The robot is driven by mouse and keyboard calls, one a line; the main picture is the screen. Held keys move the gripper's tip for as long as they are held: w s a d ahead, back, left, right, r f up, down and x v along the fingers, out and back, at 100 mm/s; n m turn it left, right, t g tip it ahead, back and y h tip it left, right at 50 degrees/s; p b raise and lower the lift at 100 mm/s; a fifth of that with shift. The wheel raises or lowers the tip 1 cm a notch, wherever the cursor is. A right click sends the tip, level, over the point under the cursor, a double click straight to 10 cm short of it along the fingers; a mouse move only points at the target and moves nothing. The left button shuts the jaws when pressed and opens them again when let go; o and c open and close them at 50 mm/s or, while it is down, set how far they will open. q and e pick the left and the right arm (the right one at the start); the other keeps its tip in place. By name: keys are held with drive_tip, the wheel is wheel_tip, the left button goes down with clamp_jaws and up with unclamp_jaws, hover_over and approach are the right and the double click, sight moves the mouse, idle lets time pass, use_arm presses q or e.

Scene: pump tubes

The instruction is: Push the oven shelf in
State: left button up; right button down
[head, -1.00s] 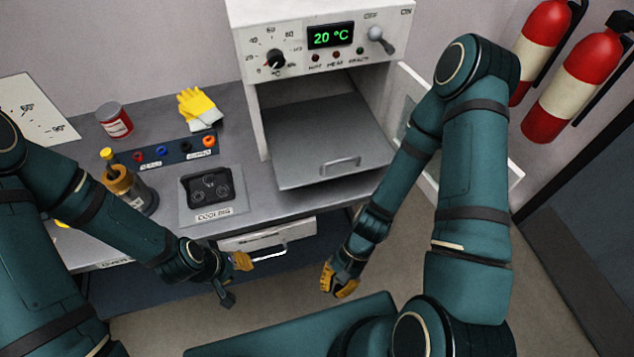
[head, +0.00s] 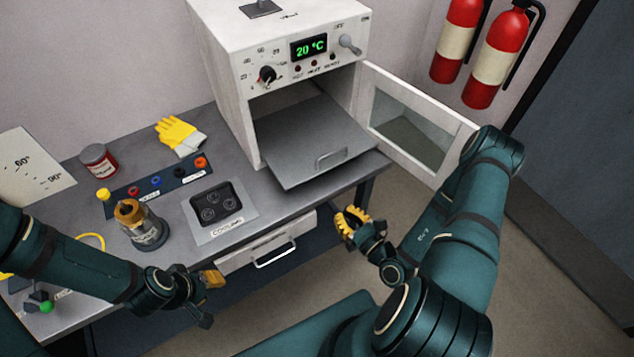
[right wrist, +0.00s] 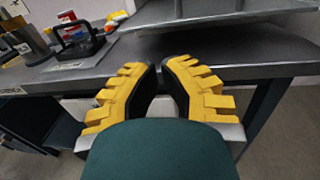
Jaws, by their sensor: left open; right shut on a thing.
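The oven shelf (head: 300,140) is a flat grey metal sheet that sticks out of the front of the white oven (head: 275,62). Its bar handle (head: 331,159) is at the front edge. In the right wrist view, the shelf's underside (right wrist: 205,14) shows at the top. My right gripper (head: 350,222) has yellow fingers and is in front of and below the shelf, apart from it. Its fingers (right wrist: 161,72) are close together, and I see no object between them. My left gripper (head: 210,288) is open, low in front of the bench, left of the drawer handle.
The oven door (head: 415,122) stands open to the right, close to my right arm. The bench (head: 290,205) holds a cooling plate (head: 216,205), a jar (head: 140,225) and yellow gloves (head: 180,134). A drawer (head: 265,243) with a handle is below. Fire extinguishers (head: 497,60) hang at right.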

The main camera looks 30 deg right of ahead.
drive_tip(key=w, duration=0.4)
drive_tip(key=w+h, duration=0.1)
drive_tip(key=w, duration=0.4)
drive_tip(key=w+d+m+h, duration=0.1)
drive_tip(key=w, duration=0.3)
drive_tip(key=shift+w+f, duration=0.15)
drive_tip(key=shift+w, duration=0.1)
use_arm(q)
drive_tip(key=shift+a, duration=0.15)
